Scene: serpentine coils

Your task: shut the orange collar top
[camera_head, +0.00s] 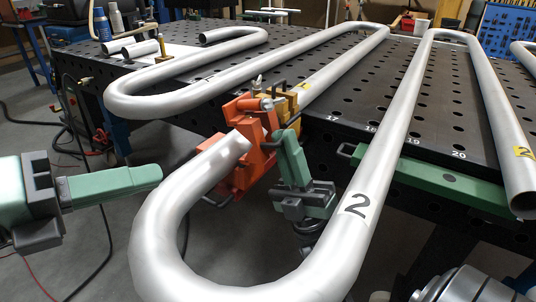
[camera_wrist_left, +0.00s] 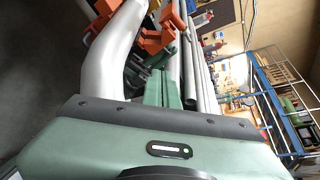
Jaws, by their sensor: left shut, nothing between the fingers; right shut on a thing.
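The orange collar (camera_head: 236,178) sits around the end of the bent pipe marked 2 (camera_head: 160,235). Its orange top (camera_head: 250,119) appears raised beside the pipe end; its exact angle is hard to tell. Orange collar parts also show in the left wrist view (camera_wrist_left: 152,42). My right gripper (camera_head: 284,135) points upward right of the collar, shut on what seems to be the orange collar top; the grip is partly hidden. My left gripper (camera_head: 160,174) is shut and empty, left of the pipe and apart from the collar. Its green fingers show in the left wrist view (camera_wrist_left: 162,88).
A yellow collar (camera_head: 291,100) stands just behind the orange one, at the edge of the perforated black table (camera_head: 440,120). Long serpentine pipes (camera_head: 230,80) lie across the table. A green bar (camera_head: 440,180) runs along the table's front.

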